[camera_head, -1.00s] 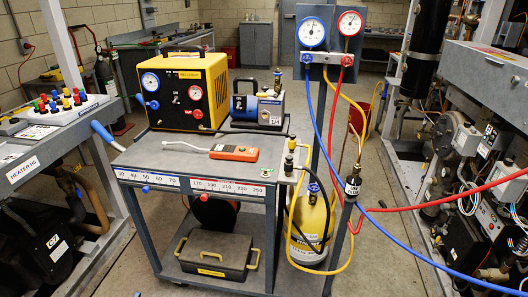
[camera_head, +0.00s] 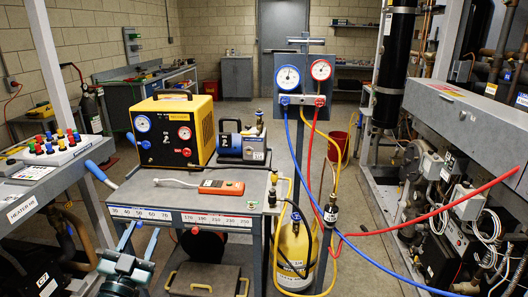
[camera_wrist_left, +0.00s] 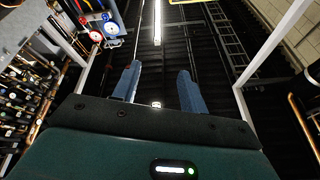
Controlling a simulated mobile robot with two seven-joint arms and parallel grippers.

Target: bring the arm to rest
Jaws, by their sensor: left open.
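My left gripper (camera_head: 139,240) shows at the bottom left of the head view, in front of the cart's front edge. Its two blue fingers point up and stand apart with nothing between them. The left wrist view also shows the open fingers (camera_wrist_left: 158,82), with the dark ceiling and a light strip beyond them. My right gripper is in neither view.
A grey cart (camera_head: 135,192) carries a yellow recovery machine (camera_head: 174,131), a blue pump (camera_head: 242,142) and an orange meter (camera_head: 221,187). Gauges (camera_head: 303,75) with hoses stand right of it. A bench with coloured knobs (camera_head: 50,148) is at left, a compressor rack (camera_head: 455,125) at right.

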